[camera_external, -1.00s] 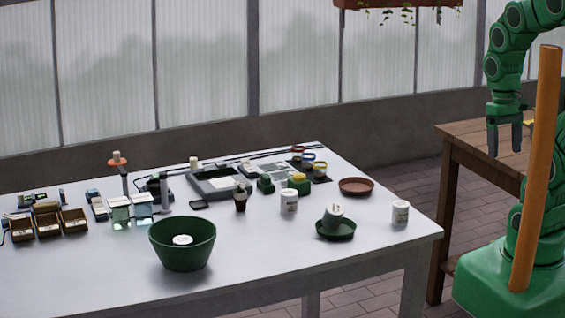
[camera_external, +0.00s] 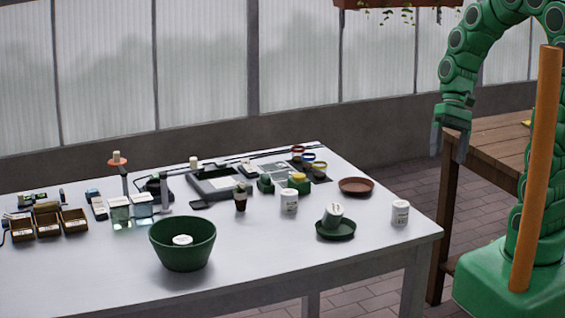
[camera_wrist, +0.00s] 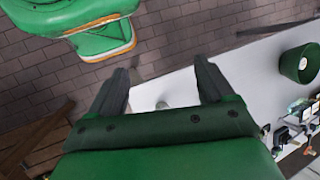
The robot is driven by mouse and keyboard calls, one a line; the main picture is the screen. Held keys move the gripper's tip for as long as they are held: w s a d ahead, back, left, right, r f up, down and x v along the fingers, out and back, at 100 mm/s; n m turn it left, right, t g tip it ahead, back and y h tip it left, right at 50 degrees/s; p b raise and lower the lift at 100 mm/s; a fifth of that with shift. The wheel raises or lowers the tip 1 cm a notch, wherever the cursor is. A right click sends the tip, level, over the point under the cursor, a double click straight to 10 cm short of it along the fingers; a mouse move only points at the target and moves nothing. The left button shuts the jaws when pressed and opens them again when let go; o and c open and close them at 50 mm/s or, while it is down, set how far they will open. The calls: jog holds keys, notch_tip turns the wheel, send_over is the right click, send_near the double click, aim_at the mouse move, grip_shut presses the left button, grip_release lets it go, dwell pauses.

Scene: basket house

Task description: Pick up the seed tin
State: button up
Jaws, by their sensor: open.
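Several small white labelled tins are on the white table; the labels are too small to read, so I cannot tell which is the seed tin. One tin (camera_external: 400,213) stands upright near the right corner. Another tin (camera_external: 289,200) stands upright mid-table. A third tin (camera_external: 333,213) leans in a dark green dish (camera_external: 336,231). A white lid or tin top (camera_external: 182,240) shows inside the green bowl (camera_external: 185,252). My gripper (camera_external: 449,148) is open and empty, in the air beyond the table's right end.
A terracotta saucer (camera_external: 356,186) lies near the back right edge. A grey tray (camera_external: 218,183), yellow-topped and green blocks, and a small dark cup (camera_external: 241,202) stand behind. Wooden boxes (camera_external: 47,222) are at left. A wooden table (camera_external: 497,143) stands behind my arm.

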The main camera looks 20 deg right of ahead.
jog(key=w+a+f+m+g+y, duration=0.1)
jog(key=w+a+f+m+y, duration=0.5)
jog(key=w+a, duration=0.55)
jog(key=m+y, duration=0.3)
send_near(335, 207)
jog(key=shift+s+a+f+t, duration=0.1)
jog(key=shift+s+a+t, duration=0.3)
jog(key=shift+s+a, duration=0.55)
jog(key=shift+w+a+f+m, duration=0.15)
jog(key=shift+w+f+m, duration=0.15)
jog(key=shift+w+f, duration=0.2)
jog(key=shift+f+x, duration=0.2)
jog(key=shift+x, duration=3.75)
jog(key=shift+s, duration=0.1)
jog(key=c, duration=1.1)
jog(key=shift+c, duration=0.2)
jog(key=shift+r, duration=0.15)
